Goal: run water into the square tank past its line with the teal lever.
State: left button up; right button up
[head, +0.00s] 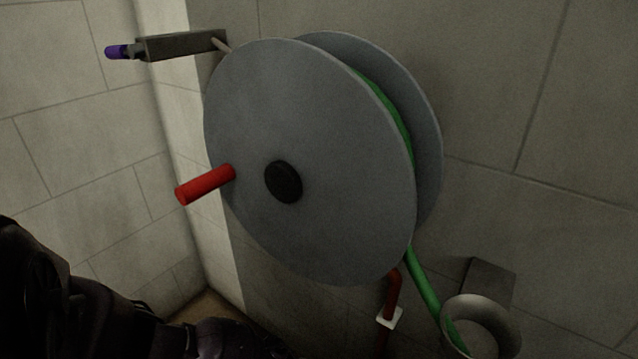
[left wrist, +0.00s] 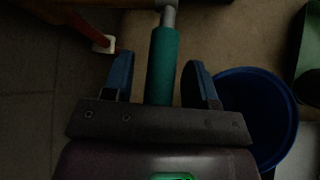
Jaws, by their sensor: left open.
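The teal lever (left wrist: 162,60) shows in the left wrist view as a thick grip on a grey metal rod. My left gripper (left wrist: 158,64) is open, with one blue finger on each side of the lever. Gaps show between the lever and both fingers. The lower end of the lever is hidden behind the gripper body. In the head view only my dark left arm shows at the lower left; its gripper and the lever are out of frame. I cannot make out the square tank or its line. My right gripper is in neither view.
A grey hose reel (head: 310,160) with a red handle (head: 205,185) and green hose (head: 423,283) fills the head view. A purple-tipped fitting (head: 116,52) juts out at upper left. A blue round container (left wrist: 262,120) stands right of the gripper. A red pipe (head: 393,290) runs below the reel.

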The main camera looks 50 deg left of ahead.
pick_arm(q)
jog(key=shift+a, duration=0.15)
jog(key=p+v, duration=0.2)
jog(key=v, duration=0.8)
jog(key=shift+a+r+p, duration=0.15)
jog(key=shift+r+p, duration=0.1)
jog(key=shift+p, duration=0.05)
jog(key=shift+s, duration=0.15)
